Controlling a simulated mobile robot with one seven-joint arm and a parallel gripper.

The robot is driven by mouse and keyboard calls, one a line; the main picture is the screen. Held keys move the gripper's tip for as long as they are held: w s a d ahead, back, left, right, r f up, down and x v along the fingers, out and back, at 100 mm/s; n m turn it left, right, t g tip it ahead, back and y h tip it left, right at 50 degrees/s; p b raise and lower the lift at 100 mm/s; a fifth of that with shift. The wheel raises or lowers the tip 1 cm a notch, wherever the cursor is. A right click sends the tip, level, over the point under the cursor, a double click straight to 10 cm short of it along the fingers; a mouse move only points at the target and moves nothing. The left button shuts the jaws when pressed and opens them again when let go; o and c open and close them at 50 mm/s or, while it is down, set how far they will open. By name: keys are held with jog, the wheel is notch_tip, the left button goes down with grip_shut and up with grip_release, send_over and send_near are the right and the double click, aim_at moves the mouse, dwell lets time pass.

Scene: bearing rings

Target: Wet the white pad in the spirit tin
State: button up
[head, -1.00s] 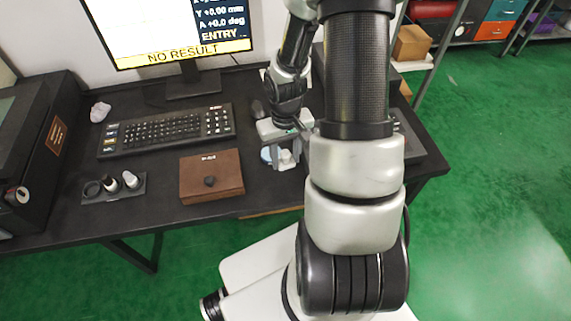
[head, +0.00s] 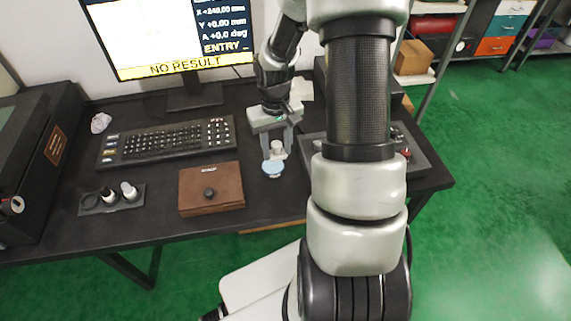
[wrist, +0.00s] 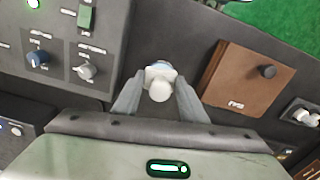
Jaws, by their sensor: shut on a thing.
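My gripper (head: 273,155) is over the desk, right of the brown case, with its fingers pointing down. It is shut on a small white piece with a rounded knob (wrist: 159,90), which shows between the fingers in the wrist view. The white piece (head: 277,147) also shows in the head view; its underside is hidden, so I cannot tell whether it carries the pad. A pale blue round thing (head: 272,168), perhaps the spirit tin, is just below the fingers. I cannot tell whether the two touch. A little blue shows behind the knob in the wrist view.
The brown case (head: 211,190) lies left of my gripper. Farther left are a keyboard (head: 168,142) and a dark holder (head: 89,203) with a ring and two white-topped pieces. A control panel (head: 425,160) stands to the right. A crumpled pale thing (head: 101,122) lies at the back left.

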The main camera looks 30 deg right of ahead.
aim_at(273, 166)
jog(key=shift+w+a+f+b, duration=0.1)
jog(key=shift+w+f+b, duration=0.35)
jog(key=shift+f+b, duration=0.5)
jog(key=shift+w+d+f+b, duration=0.1)
jog(key=shift+w+f+b, duration=0.4)
jog(key=shift+f+b, duration=0.45)
jog(key=shift+w+a+f+b, duration=0.1)
jog(key=shift+w+f+b, duration=0.45)
jog(key=shift+f, duration=0.6)
jog(key=shift+s+f+b, duration=0.15)
jog(key=shift+f+b, duration=0.3)
jog(key=shift+f, duration=0.1)
notch_tip(273, 166, up, 7)
jog(key=p, duration=0.5)
dwell(0.7)
